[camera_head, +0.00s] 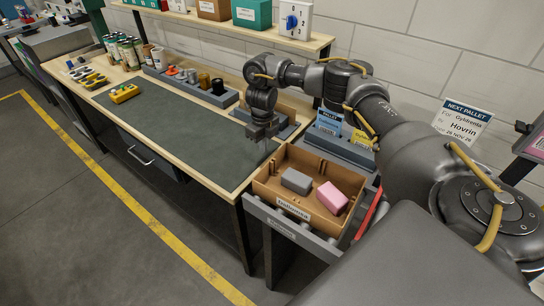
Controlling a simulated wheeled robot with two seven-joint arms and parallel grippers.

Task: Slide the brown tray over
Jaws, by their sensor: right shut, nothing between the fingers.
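The brown tray (262,190) stands at the bench's right end, on a grey stand (287,231) with a label on its front. A grey block (296,181) and a pink block (331,197) lie in it. My right gripper (266,140) is shut and empty, pointing down just beyond the tray's far left corner. Whether it touches the tray cannot be told. My left gripper is not in view.
The bench's green mat (180,128) is mostly clear left of the tray. A grey rack (190,87) with several small items runs along its back. A yellow item (124,93) lies at the mat's far left. A blue card (328,122) stands behind the tray.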

